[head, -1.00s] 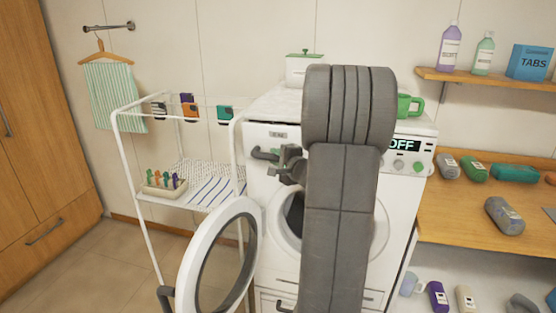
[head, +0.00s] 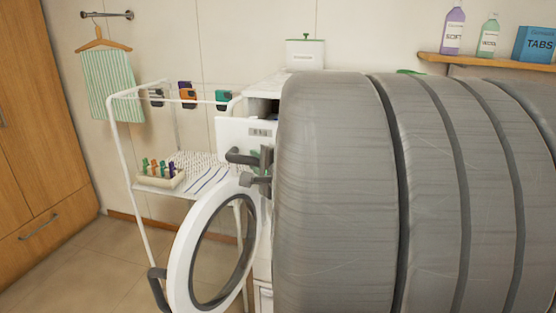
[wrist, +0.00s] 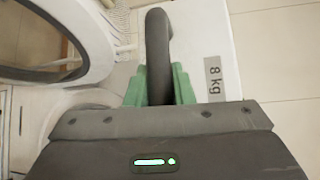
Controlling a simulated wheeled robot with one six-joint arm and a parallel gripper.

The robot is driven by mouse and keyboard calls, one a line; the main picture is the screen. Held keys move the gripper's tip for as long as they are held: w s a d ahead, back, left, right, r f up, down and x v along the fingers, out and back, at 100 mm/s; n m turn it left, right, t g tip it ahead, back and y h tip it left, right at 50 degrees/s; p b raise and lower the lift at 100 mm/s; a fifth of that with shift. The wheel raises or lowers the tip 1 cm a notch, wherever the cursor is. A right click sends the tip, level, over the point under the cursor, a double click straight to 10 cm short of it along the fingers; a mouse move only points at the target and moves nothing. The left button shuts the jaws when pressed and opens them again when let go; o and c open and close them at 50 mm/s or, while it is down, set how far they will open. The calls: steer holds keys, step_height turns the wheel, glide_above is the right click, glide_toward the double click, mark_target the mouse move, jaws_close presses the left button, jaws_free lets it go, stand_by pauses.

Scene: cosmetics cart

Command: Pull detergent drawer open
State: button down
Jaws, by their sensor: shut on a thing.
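The detergent drawer (head: 232,132) is a white front with a dark bar handle (head: 237,157), at the upper left of the washing machine in the head view. The drawer stands out from the machine body, with a dark gap (head: 262,106) behind its front. My gripper (head: 262,162) is shut on the handle. In the wrist view the handle (wrist: 158,45) runs between the green fingertips of my gripper (wrist: 158,86), beside the drawer front with its "8 kg" label (wrist: 214,80). My arm hides most of the machine in the head view.
The round washer door (head: 187,240) hangs open just below the drawer. A white drying rack (head: 125,150) with a peg tray (head: 160,183) stands close on the left. A white box (head: 305,56) sits on top of the machine. Floor is clear at left front.

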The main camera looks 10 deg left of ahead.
steer(key=shift+s, duration=0.25)
steer(key=c, duration=1.3)
jaws_free()
steer(key=shift+o, duration=0.2)
